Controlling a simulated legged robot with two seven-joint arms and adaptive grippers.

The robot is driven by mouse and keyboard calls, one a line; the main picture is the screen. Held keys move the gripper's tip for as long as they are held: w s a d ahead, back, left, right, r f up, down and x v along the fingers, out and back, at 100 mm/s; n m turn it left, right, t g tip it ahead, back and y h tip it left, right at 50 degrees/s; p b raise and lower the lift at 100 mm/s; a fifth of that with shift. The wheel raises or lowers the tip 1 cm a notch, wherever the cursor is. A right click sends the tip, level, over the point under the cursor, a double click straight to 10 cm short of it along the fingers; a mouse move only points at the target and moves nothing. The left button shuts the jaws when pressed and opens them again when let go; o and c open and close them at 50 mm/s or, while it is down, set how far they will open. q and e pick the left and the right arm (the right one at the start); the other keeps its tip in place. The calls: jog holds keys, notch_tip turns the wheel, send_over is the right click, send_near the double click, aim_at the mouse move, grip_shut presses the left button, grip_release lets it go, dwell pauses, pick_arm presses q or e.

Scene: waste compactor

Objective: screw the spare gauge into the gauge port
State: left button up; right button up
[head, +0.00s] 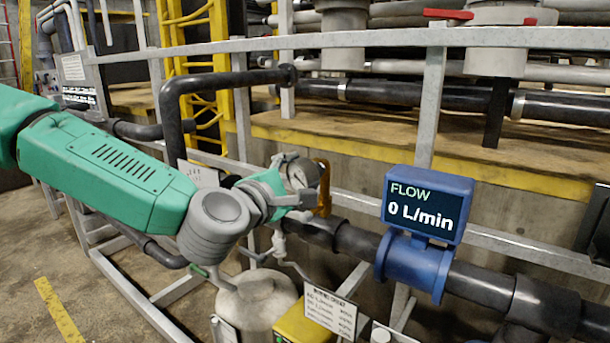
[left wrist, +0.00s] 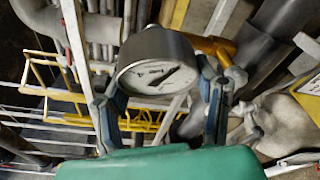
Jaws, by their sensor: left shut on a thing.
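The spare gauge (head: 299,173) is a round dial with a grey metal rim and a white face, held at my left gripper (head: 292,182) above the dark pipe. In the left wrist view the gauge (left wrist: 156,72) sits between the two fingers of my left gripper (left wrist: 161,95), its dial turned toward the camera. The gripper is shut on it. The gauge's threaded end is hidden. I cannot pick out the gauge port for certain; a pale fitting (head: 279,243) shows below the gripper, beside the pipe. My right gripper is not in view.
A blue flow meter (head: 428,209) reading 0 L/min sits on the dark pipe (head: 357,242) to the right. An orange part (head: 325,190) stands just behind the gauge. A pale tank (head: 257,302) and a yellow box (head: 303,327) are below. A grey rail (head: 390,38) crosses above.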

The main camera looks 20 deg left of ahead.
pick_arm(q)
jog(key=shift+w+a+r+n+y, duration=0.1)
jog(key=shift+a+r+n+y, duration=0.2)
jog(key=shift+a+y, duration=0.15)
jog(key=shift+a+f, duration=0.1)
jog(key=shift+a, duration=0.25)
jog(key=shift+f+n+y+p, duration=0.15)
jog(key=shift+n+y+p, duration=0.5)
jog(key=shift+y, duration=0.4)
jog(key=shift+d, duration=0.45)
jog(key=shift+w+a+f, duration=0.1)
jog(key=shift+w+a, duration=0.2)
jog(key=shift+a, duration=0.3)
jog(key=shift+d, duration=0.25)
jog(key=shift+s, duration=0.1)
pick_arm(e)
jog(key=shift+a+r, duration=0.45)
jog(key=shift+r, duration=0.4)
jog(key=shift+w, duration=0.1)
